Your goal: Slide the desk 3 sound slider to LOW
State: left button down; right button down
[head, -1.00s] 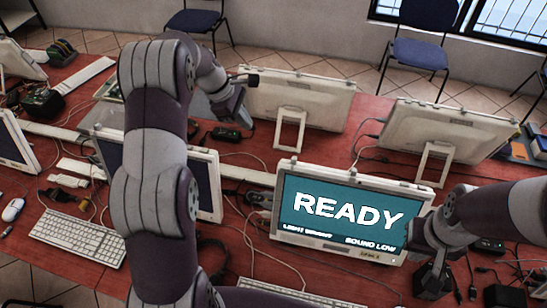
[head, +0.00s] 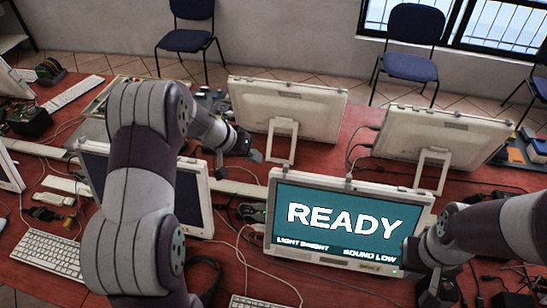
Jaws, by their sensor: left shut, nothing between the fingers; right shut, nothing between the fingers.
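The lit monitor (head: 349,217) stands at the centre right of the red desk. Its teal screen reads READY, with LIGHT BRIGHT at lower left and SOUND LOW at lower right. A small label on its lower bezel is too small to read, and I cannot make out the sound slider itself. My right gripper (head: 408,254) is shut and empty at the monitor's lower right corner, covering part of that edge; I cannot tell whether it touches. My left gripper (head: 254,155) is shut and empty, above the desk behind the monitors, apart from the lit one.
A dark monitor (head: 197,190) stands left of the lit one, partly behind my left arm. Two monitors seen from behind, one at centre (head: 285,105) and one at right (head: 440,135), stand across the desk. Loose cables, a keyboard (head: 45,252) and small devices clutter the desk.

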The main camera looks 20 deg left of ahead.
aim_at(273, 170)
pick_arm(q)
jog(key=d+p, duration=0.1)
jog(key=w+d+f, duration=0.1)
jog(key=d+f+p, duration=0.1)
jog(key=d, duration=0.1)
jog(key=shift+w+f+p, duration=0.1)
jog(key=shift+w+p, duration=0.15)
jog(key=shift+p, duration=0.1)
jog(key=shift+s+d, duration=0.1)
jog(key=shift+d, duration=0.5)
jog(key=shift+f, duration=0.1)
jog(key=shift+a, duration=0.1)
